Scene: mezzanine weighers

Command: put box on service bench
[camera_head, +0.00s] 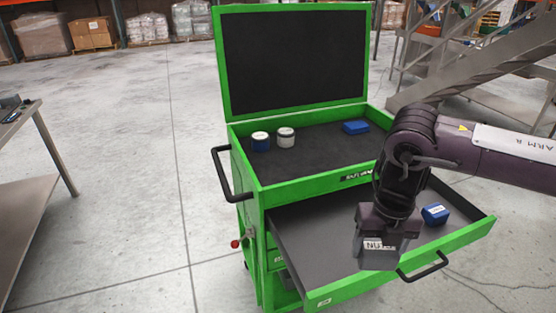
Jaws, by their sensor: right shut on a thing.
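My right gripper (386,232) points down over the front of an open drawer and is shut on a grey box (376,258) with a white label. The box hangs at or above the drawer's front part; whether it touches the drawer cannot be told. The gripper hides the box's top. Another blue box (355,127) lies in the cart's top tray. A metal table (32,180), possibly the service bench, stands at the left edge, partly cut off. My left gripper is out of view.
The green tool cart (250,180) has its lid (295,60) raised and its drawer pulled out. Two small round containers (285,137) stand in its top tray. Open concrete floor lies between cart and table. A metal staircase (470,70) rises behind right.

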